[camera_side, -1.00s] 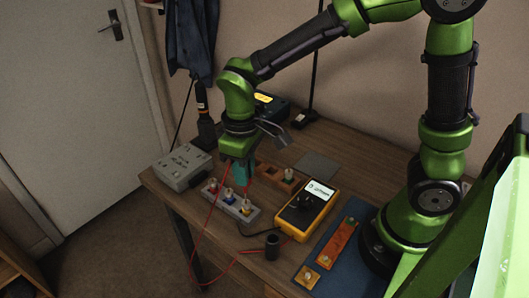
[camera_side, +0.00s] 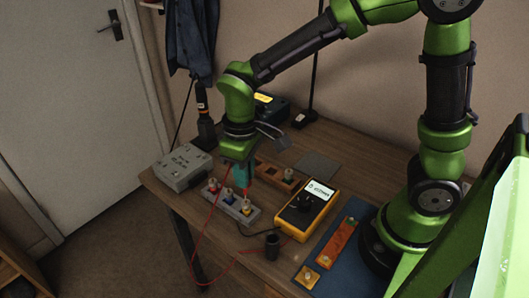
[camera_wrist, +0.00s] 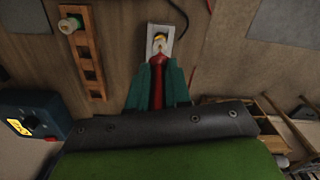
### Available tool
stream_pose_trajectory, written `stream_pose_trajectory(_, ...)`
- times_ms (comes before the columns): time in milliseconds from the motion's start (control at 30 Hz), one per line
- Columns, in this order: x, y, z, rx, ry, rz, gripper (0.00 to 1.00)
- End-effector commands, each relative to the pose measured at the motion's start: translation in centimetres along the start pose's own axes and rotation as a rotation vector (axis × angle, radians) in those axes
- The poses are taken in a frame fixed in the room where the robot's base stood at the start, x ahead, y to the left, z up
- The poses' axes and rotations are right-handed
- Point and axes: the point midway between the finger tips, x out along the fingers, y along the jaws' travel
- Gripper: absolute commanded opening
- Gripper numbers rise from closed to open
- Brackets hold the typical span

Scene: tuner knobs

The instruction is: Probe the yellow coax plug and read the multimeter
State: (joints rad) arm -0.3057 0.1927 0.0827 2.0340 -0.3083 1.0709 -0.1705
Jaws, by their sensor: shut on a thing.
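My gripper (camera_side: 243,178) has teal fingers shut on a red probe, its tip pointing down over the grey strip (camera_side: 254,216). The strip holds a red-ringed plug (camera_side: 213,184), a blue-ringed plug (camera_side: 228,195) and the yellow coax plug (camera_side: 246,207). In the wrist view, the red probe (camera_wrist: 158,88) sits between the fingers (camera_wrist: 158,85), its tip at or close to the yellow plug (camera_wrist: 160,37); I cannot tell whether they touch. The yellow multimeter (camera_side: 306,211) has a lit display with dark characters too small to read.
A red lead (camera_side: 202,225) runs from the probe over the table's front edge. A wooden rack (camera_side: 268,173) with a green-ringed plug (camera_side: 289,174) stands behind the strip.

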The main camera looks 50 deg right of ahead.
Motion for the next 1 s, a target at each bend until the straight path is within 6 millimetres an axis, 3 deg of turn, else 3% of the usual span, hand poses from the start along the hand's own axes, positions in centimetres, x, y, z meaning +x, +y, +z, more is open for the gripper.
stream_pose_trajectory(700,-0.1,0.0,0.0,0.0,0.0,0.0,0.0)
stream_pose_trajectory(1000,-2.2,0.0,-0.1,0.001,0.002,0.0,0.0)
